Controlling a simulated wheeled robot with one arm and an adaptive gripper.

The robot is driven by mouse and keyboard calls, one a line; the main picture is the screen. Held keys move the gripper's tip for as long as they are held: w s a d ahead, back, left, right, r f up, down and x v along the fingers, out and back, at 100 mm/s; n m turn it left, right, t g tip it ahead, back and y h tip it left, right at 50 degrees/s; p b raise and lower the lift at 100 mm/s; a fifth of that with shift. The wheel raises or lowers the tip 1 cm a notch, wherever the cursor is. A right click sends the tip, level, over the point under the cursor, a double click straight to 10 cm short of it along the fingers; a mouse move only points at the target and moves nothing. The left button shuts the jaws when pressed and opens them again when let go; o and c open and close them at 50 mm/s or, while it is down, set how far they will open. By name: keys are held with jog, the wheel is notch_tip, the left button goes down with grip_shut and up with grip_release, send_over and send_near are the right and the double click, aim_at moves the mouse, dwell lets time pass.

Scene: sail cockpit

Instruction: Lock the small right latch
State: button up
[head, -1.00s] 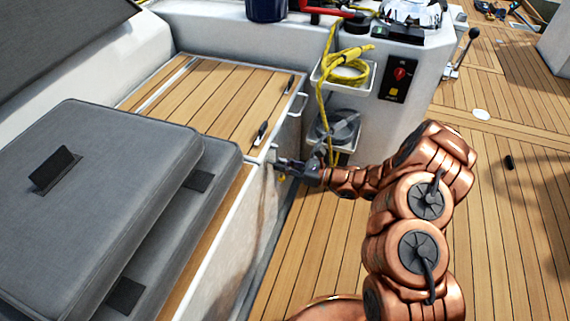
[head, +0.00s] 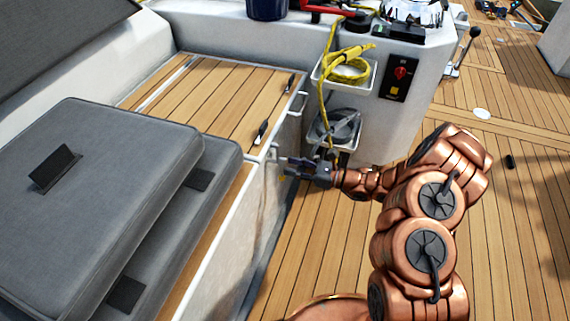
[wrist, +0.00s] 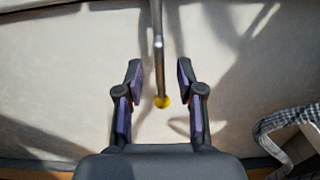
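In the wrist view a thin metal rod with a yellow tip (wrist: 158,65), which looks like the latch, runs down in front of a pale wall. Its yellow end sits between the fingers of my gripper (wrist: 159,72), with a visible gap on both sides. My gripper is open and empty. In the head view my gripper (head: 288,165) is at the side wall of the wooden-topped locker, just right of a small metal fitting (head: 272,153) at the locker's top edge. The fingers partly hide the area below the fitting. I cannot tell how deep the rod lies between them.
The wooden locker lid (head: 220,100) carries a small dark handle (head: 261,132). Grey cushions (head: 100,190) lie to the left. A yellow rope (head: 345,65) hangs on the white console behind my gripper. A checked grey thing (wrist: 292,125) shows at the right.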

jog(key=v, duration=0.8)
jog(key=shift+d, duration=0.2)
jog(key=s+a+r+n+g+h+p, duration=0.2)
jog(key=s+a+r+n+g+p, duration=0.25)
jog(key=r, duration=0.65)
jog(key=s+a+r+n+g+h+p, duration=0.1)
jog(key=s+a+r+n+g+p, duration=0.15)
jog(key=s+r+n+p, duration=0.45)
jog(key=s+a+r+n+g+h+p, duration=0.3)
jog(key=s+r, duration=0.4)
jog(key=r, duration=0.7)
jog(key=s+d+r+n+t+h+p, duration=0.2)
jog(key=s+d+r+n+h+p, duration=0.5)
jog(key=s+d+r+h+p, duration=0.4)
jog(key=s+d+r+p, duration=0.6)
jog(key=s+d+r, duration=0.1)
jog(key=r, duration=0.2)
jog(key=shift+r+t, duration=0.2)
jog(key=shift+t, duration=0.1)
